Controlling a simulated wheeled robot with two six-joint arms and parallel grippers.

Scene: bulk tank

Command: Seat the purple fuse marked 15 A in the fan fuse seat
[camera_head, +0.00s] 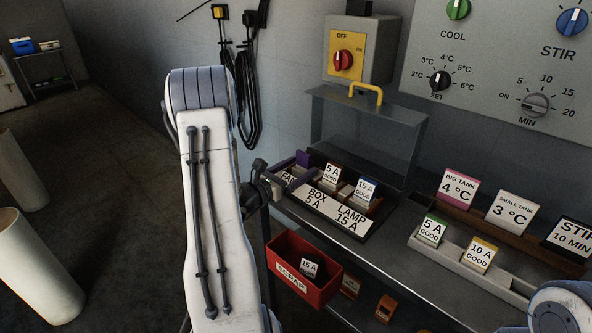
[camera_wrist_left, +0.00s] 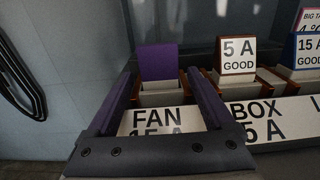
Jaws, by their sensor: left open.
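A plain purple fuse (camera_wrist_left: 157,62) stands upright at the fan fuse seat (camera_wrist_left: 158,98), behind the label FAN 15 A. No marking shows on its visible face, and I cannot tell how deep it sits. In the head view the purple fuse (camera_head: 304,158) is partly visible, and the FAN label (camera_head: 288,176) is mostly hidden by my left gripper (camera_head: 272,183). In the left wrist view the left gripper (camera_wrist_left: 162,78) is open, its two fingers apart on either side of the label, pointing toward the fuse. My right gripper is out of view.
The box seat holds a 5 A fuse (camera_head: 332,174) and the lamp seat a 15 A fuse (camera_head: 364,189). A clear raised cover (camera_head: 375,135) stands behind them. A red scrap bin (camera_head: 290,290) hangs below. A spare-fuse rack (camera_head: 462,268) is at right.

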